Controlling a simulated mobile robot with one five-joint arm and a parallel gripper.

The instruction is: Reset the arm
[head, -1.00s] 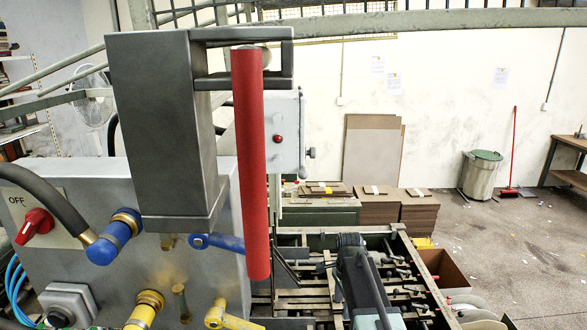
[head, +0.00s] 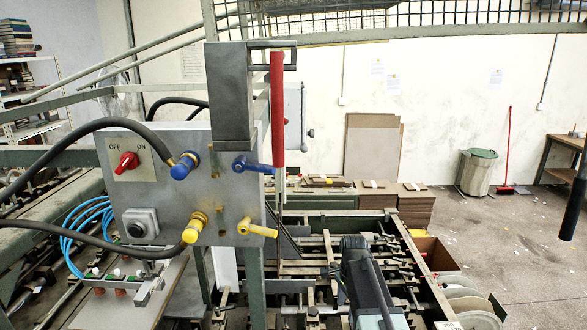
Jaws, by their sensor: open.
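My gripper is not clearly in view. A dark rounded rod-like part (head: 575,195) enters at the right edge of the head view; I cannot tell what it belongs to. No jaws show on it, and no object is seen held.
A control panel (head: 150,200) with a red switch (head: 126,160) stands at left, below a grey block (head: 228,95) with a red bar (head: 277,110). Feeder machinery (head: 290,262) fills the lower middle. Open floor (head: 525,235) lies at right, near a bin (head: 477,172).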

